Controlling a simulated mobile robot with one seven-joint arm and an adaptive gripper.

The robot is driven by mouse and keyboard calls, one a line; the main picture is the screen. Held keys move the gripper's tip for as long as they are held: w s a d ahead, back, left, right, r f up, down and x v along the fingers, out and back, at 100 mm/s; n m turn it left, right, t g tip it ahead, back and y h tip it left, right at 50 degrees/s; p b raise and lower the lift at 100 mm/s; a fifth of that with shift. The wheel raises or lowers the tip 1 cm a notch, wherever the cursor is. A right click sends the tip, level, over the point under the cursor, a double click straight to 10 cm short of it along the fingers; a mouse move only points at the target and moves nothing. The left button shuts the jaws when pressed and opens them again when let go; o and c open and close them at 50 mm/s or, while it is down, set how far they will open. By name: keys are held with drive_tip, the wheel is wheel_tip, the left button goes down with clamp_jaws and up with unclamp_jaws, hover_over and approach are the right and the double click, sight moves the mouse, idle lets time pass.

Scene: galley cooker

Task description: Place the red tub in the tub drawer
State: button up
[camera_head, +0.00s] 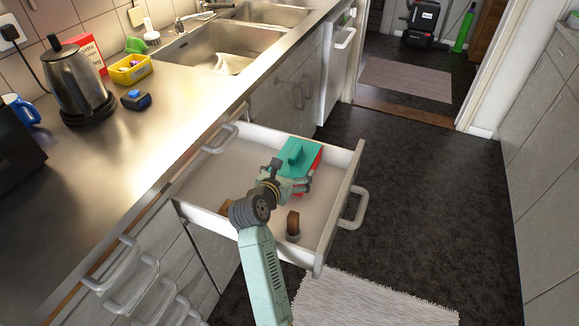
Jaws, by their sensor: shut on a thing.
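The red tub (317,160) has a teal lid with a raised handle. It is at the far right part of the open drawer (215,180), within the drawer's outline. I cannot tell whether it rests on the drawer floor or is held just above it. My gripper (296,182) reaches over the drawer from the front and is shut on the red tub at its near side. The gripper hides part of the tub's near side.
A small brown object (293,222) stands near the drawer's front right; another brown piece (225,207) is by the near wall. The counter holds a kettle (77,82), a yellow box (131,70) and a sink (222,45).

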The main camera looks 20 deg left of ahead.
drive_tip(key=shift+f, duration=0.35)
drive_tip(key=shift+f+b, duration=0.3)
drive_tip(key=shift+f, duration=0.25)
drive_tip(key=o, duration=1.1)
drive_tip(key=shift+c, duration=0.2)
